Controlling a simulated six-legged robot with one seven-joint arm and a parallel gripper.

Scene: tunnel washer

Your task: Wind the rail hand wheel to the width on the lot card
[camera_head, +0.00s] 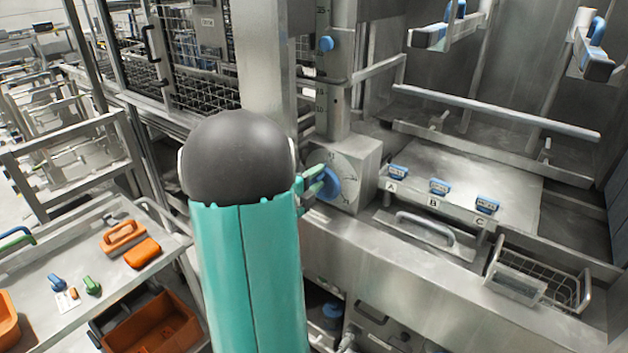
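The hand wheel (331,184) is a blue knob on the front of a grey metal box with a round dial face (345,166). My gripper (312,188) is at the wheel's left side, its teal fingers overlapping or touching the wheel. My teal arm with its black dome hides much of the gripper, so I cannot tell whether the fingers are closed on the wheel. An upright post with a marked scale (321,100) and a blue knob stands above the box. I cannot read the dial or scale, and no card is clearly identifiable as the lot card.
A metal plate (470,165) with blue clips labelled A, B and C lies right of the wheel box. A wire basket (540,282) sits at lower right. A steel cart (110,283) at left holds orange, blue and green items. A mesh cage stands behind.

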